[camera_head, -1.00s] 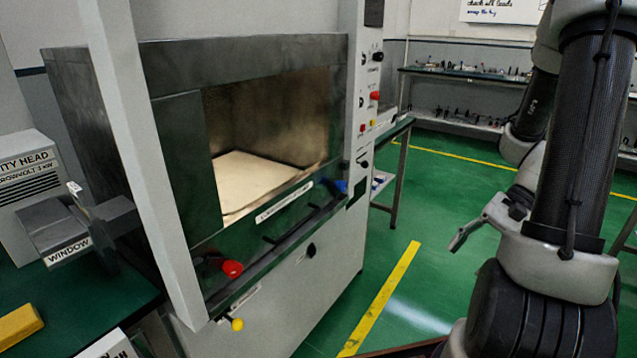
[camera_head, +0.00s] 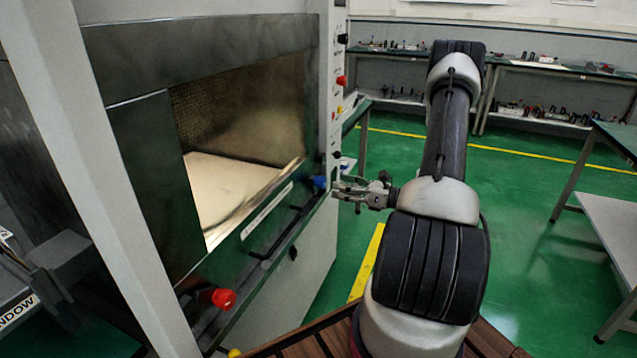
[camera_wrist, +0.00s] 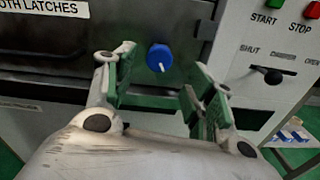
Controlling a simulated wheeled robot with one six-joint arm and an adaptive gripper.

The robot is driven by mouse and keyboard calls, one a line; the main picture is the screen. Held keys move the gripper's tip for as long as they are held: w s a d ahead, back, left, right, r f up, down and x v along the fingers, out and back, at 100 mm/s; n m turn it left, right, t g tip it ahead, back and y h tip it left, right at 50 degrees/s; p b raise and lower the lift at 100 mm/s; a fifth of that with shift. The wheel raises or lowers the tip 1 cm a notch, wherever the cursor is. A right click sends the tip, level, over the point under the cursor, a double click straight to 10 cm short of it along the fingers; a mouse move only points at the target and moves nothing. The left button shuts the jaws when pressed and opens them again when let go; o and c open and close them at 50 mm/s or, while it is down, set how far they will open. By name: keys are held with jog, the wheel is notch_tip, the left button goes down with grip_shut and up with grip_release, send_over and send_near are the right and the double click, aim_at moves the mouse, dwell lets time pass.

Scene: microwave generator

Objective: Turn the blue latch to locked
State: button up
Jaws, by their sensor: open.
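The blue latch (camera_head: 319,182) is a round knob at the right end of the door ledge on the microwave chamber. In the wrist view the blue latch (camera_wrist: 160,57) shows a pale pointer mark low on its face. My gripper (camera_head: 338,189) is open beside it. In the wrist view my gripper (camera_wrist: 155,83) has its fingers spread, with the knob ahead and between them, toward the left finger. The fingers do not appear to touch it. A red latch knob (camera_head: 223,299) sits at the near left end of the same ledge.
A dark handle bar (camera_head: 285,232) runs along the ledge. A side panel holds a green start button (camera_wrist: 271,3), a red stop button (camera_wrist: 312,10) and a black lever (camera_wrist: 268,74) close to the right finger. Open green floor (camera_head: 530,240) lies to the right.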

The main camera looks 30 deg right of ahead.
aim_at(325, 183)
jog(key=x, duration=0.6)
jog(key=shift+w+a, duration=0.15)
jog(key=shift+w, duration=0.05)
jog(key=shift+c, duration=0.5)
jog(key=c, duration=1)
